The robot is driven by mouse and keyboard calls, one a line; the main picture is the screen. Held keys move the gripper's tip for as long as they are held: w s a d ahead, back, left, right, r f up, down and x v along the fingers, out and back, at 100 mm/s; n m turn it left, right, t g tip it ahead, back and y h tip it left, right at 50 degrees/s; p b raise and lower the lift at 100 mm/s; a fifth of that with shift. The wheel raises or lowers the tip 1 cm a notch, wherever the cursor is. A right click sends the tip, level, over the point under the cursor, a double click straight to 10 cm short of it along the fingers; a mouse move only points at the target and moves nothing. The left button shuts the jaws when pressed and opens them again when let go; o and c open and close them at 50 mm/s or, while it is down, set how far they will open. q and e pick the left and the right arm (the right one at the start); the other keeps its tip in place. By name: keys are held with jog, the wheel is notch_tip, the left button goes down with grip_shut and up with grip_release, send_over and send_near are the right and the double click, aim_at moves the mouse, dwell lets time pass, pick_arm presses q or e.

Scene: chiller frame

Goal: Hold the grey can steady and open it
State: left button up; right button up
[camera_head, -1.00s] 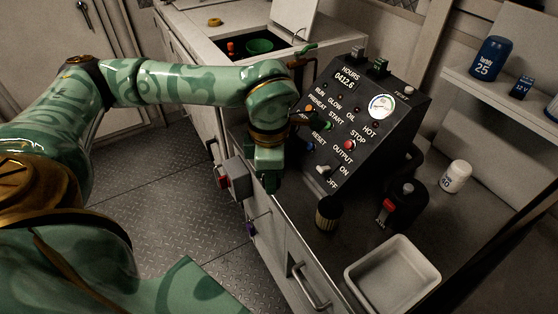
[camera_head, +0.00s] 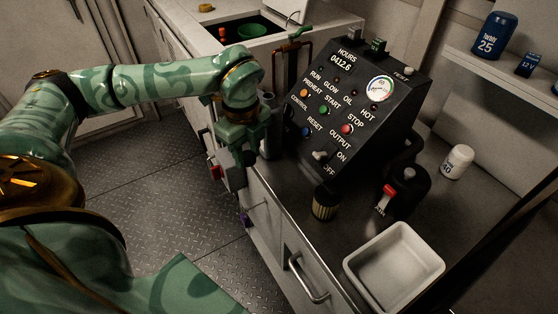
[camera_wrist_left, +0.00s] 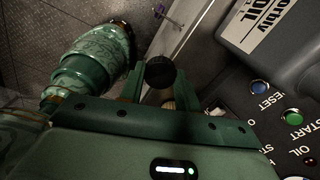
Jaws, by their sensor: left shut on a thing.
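The grey can (camera_head: 268,140) stands at the counter's left edge, beside the black control panel, partly hidden by my left arm. In the left wrist view, the can (camera_wrist_left: 262,35) shows its label with "OIL" at the upper right. My left gripper (camera_head: 249,153) is left of the can in the head view. In the left wrist view, my left gripper (camera_wrist_left: 161,88) is shut on a round black cap (camera_wrist_left: 160,72), which sits between the two fingers. The cap appears apart from the can's visible body; any join is hidden. My right gripper is in neither view.
The sloped control panel (camera_head: 345,115) stands close right of the can. Open floor (camera_head: 170,200) lies left of the counter.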

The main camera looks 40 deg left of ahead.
pick_arm(q)
jog(key=w+d+f+b, duration=0.1)
jog(key=w+d+f, duration=0.15)
jog(key=w, duration=0.25)
jog(key=b, duration=0.2)
send_over(282, 174)
notch_tip(282, 174, down, 5)
jog(key=shift+f, duration=0.15)
notch_tip(282, 174, down, 4)
jog(key=shift+w+r+b, duration=0.1)
jog(key=shift+r+b, duration=0.1)
jog(key=shift+b, duration=0.3)
jog(key=shift+r, duration=0.1)
jog(key=o, duration=1.1)
jog(key=shift+c, duration=0.2)
